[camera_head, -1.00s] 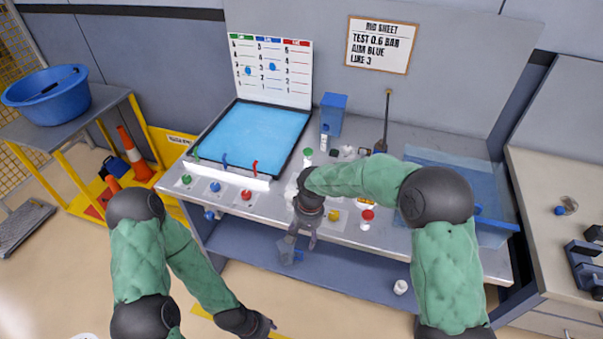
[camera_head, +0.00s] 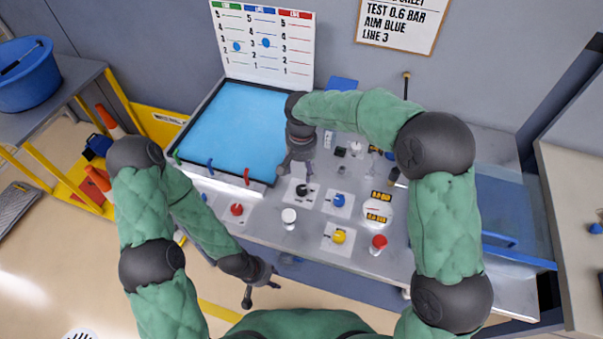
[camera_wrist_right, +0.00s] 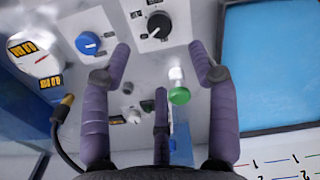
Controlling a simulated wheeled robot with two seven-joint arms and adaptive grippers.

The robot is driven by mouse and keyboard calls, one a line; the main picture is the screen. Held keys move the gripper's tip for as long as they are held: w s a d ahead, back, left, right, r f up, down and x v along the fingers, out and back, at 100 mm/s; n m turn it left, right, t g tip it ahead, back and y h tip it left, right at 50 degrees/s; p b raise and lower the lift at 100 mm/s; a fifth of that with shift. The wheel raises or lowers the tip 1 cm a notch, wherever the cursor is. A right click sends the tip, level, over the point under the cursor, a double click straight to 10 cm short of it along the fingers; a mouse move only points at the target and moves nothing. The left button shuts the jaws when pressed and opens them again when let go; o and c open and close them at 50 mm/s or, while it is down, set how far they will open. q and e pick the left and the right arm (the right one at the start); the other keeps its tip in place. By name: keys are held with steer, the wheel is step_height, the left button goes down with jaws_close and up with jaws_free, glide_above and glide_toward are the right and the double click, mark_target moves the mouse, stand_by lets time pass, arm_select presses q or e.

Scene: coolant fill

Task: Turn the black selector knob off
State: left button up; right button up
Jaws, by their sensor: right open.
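The black selector knob (camera_head: 302,190) sits on a white plate on the grey bench top, just in front of my right gripper (camera_head: 295,168). In the right wrist view the black knob (camera_wrist_right: 158,24) has a white pointer mark and shows beyond the fingertips. My right gripper (camera_wrist_right: 160,62) is open and empty, its fingers spread and apart from the knob. My left gripper (camera_head: 262,288) hangs empty in front of the bench edge, its fingers apart.
Near the black knob are a blue knob (camera_head: 339,199), a yellow knob (camera_head: 338,236), a white cap (camera_head: 289,216), a red-topped part (camera_head: 379,242) and a gauge (camera_head: 377,212). A blue tray (camera_head: 236,128) lies left. A green-capped part (camera_wrist_right: 179,95) shows between my right fingers.

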mark_target(302, 189)
step_height(302, 189, down, 11)
steer(key=shift+s+r+b, duration=0.1)
steer(key=shift+r+b, duration=0.05)
steer(key=shift+b, duration=0.75)
steer(key=c, duration=1.1)
